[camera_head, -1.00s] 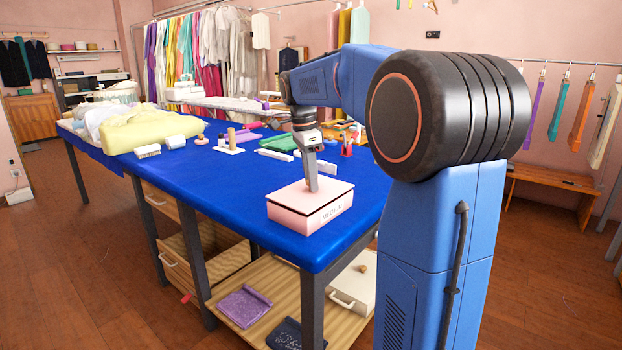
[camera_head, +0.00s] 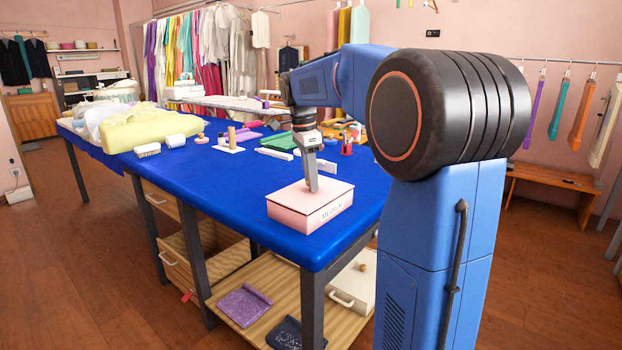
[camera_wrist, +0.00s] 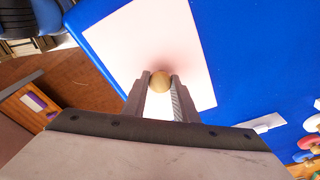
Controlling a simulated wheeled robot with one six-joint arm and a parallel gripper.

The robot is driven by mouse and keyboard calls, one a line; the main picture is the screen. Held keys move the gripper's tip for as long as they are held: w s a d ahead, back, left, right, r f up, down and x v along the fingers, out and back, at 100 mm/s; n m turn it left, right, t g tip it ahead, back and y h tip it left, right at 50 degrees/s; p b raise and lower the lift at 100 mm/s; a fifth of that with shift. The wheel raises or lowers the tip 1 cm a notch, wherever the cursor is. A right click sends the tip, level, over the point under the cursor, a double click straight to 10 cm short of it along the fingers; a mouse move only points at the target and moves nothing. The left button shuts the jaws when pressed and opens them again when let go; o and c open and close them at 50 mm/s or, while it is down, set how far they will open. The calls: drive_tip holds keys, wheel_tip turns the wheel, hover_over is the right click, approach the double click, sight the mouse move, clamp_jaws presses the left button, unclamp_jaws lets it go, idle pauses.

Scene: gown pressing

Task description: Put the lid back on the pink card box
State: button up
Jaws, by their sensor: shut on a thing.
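The pink card box (camera_head: 322,217) stands on the blue-covered table near its front right corner. Its pale pink lid (camera_head: 290,197) lies flat over the top, and no dark gap shows between lid and box from this side. My gripper (camera_head: 313,188) points down at the middle of the lid. In the wrist view my gripper (camera_wrist: 160,82) is shut on a round tan knob (camera_wrist: 160,80) at the middle of the lid (camera_wrist: 150,40). The knob is hidden by the fingers in the head view.
The blue table (camera_head: 215,200) is clear left of the box. White blocks (camera_head: 328,177), a green folded cloth (camera_head: 280,142) and a red pot (camera_head: 346,146) lie farther back. Yellow fabric (camera_head: 150,130) is at the far left. A shelf (camera_head: 260,320) is below.

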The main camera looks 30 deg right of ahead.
drive_tip(key=shift+f, duration=0.15)
idle(0.4)
drive_tip(key=o, duration=1.6)
drive_tip(key=shift+r, duration=3.55)
clamp_jaws()
